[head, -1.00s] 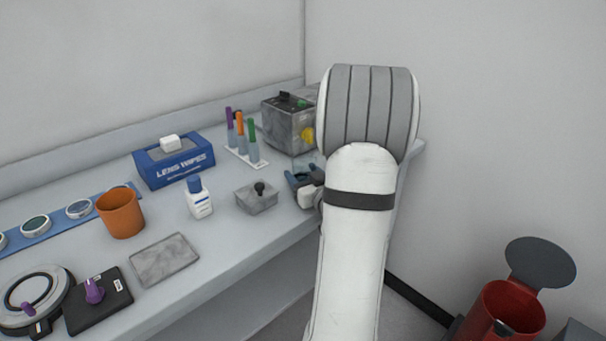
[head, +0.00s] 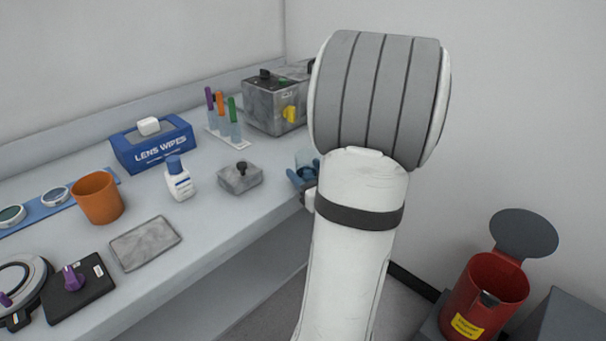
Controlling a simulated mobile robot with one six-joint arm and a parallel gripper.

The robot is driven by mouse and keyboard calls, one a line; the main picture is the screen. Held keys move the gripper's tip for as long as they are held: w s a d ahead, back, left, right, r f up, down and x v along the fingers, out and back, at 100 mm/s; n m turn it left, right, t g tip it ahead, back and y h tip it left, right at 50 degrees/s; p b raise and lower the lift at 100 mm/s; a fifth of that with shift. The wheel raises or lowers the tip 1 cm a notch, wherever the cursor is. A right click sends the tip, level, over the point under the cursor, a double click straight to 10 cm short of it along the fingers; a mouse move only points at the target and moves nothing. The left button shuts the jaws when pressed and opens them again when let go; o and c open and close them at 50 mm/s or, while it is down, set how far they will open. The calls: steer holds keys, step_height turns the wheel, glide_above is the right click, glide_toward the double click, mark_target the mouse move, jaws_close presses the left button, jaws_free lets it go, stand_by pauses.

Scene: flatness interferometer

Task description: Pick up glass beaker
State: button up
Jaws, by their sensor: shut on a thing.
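The glass beaker (head: 306,158) is a small clear vessel with a bluish tint, near the right end of the bench in the head view. My gripper (head: 304,176), with dark blue fingers, is at the beaker and shut on it. My own arm hides the right side of the gripper and part of the beaker. I cannot tell whether the beaker's base touches the bench.
A grey block with a black knob (head: 240,177) stands left of the gripper. Behind are a tube rack (head: 229,143) and a grey box with a yellow knob (head: 270,108). A white bottle (head: 179,182), lens wipes box (head: 155,146) and orange cup (head: 98,198) stand further left.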

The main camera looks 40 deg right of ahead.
steer(key=shift+s+f+b, duration=0.15)
steer(key=shift+f+b, duration=0.1)
steer(key=shift+b, duration=0.2)
steer(key=s+b, duration=0.1)
steer(key=b, duration=0.4)
steer(key=shift+s+a, duration=0.2)
steer(key=shift+s, duration=0.15)
steer(key=shift+s+a+r+b, duration=0.15)
steer(key=shift+s+b, duration=0.3)
steer(key=shift+s, duration=0.35)
steer(key=shift+s+a+b, duration=0.2)
steer(key=shift+s+b, duration=0.2)
steer(key=shift+s, duration=0.45)
steer(key=shift+s+a+r+b, duration=0.15)
steer(key=shift+s+b, duration=0.3)
steer(key=shift+s, duration=0.35)
steer(key=shift+f, duration=0.1)
steer(key=shift+s, duration=0.15)
